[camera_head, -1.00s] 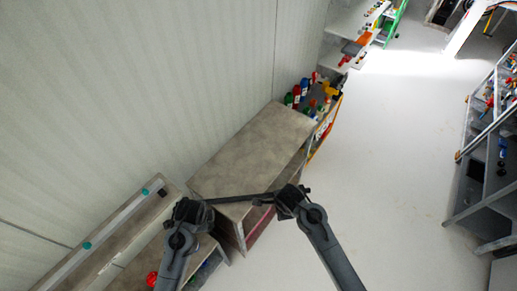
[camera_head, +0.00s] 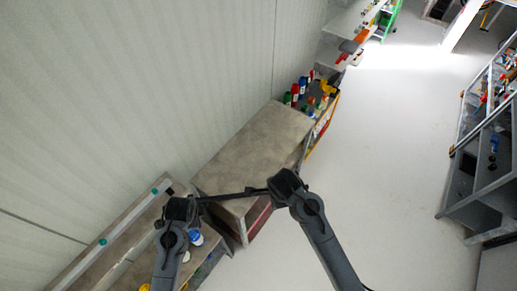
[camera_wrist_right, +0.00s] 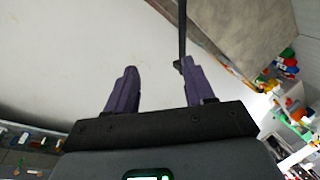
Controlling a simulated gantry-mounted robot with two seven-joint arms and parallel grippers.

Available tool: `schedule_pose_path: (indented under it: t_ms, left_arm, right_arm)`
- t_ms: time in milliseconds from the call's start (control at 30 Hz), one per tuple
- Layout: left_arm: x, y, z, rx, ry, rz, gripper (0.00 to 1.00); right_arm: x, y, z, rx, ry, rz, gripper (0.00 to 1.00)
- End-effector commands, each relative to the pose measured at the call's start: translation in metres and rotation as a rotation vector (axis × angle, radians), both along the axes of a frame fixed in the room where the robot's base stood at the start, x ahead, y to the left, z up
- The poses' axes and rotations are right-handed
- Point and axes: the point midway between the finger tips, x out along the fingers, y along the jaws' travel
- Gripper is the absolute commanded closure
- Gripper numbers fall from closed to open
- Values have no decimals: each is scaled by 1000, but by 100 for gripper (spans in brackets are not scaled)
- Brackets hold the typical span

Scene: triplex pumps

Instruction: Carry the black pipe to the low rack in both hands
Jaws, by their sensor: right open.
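The black pipe (camera_head: 232,196) is a thin dark bar that spans between my two grippers in the head view, in front of the near end of a grey-topped bench. My left gripper (camera_head: 194,203) is at its left end and appears shut on it; the fingertips are too small to see clearly. My right gripper (camera_head: 268,191) is at the right end. In the right wrist view its purple fingers (camera_wrist_right: 158,68) are apart, and the pipe (camera_wrist_right: 182,30) comes down to the right finger, not between the two. I cannot tell which unit is the low rack.
The grey-topped bench (camera_head: 255,150) stands along the wall. A low shelf unit (camera_head: 125,235) with bottles is at the lower left. Shelves with coloured bottles (camera_head: 305,92) stand beyond the bench. A grey rack (camera_head: 480,170) is at the right. The floor between (camera_head: 390,150) is clear.

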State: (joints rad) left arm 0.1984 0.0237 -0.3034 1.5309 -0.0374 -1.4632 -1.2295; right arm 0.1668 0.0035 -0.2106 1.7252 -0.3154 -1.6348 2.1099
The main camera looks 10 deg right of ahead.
Motion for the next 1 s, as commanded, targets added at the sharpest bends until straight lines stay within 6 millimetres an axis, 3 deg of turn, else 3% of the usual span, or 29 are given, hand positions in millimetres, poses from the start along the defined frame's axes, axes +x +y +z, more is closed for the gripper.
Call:
schedule_pose_path:
  t_ms: [200,400,1000]
  left_arm:
    - [0,0,0,0,0,0,47]
    - [0,0,0,0,0,0,47]
    - [-5,0,-4,0,10,0,47]
  right_arm:
    - [-10,-4,33,1,-2,-9,47]
    - [-15,-6,48,0,-1,-11,47]
    - [-20,-6,47,-1,10,-13,47]
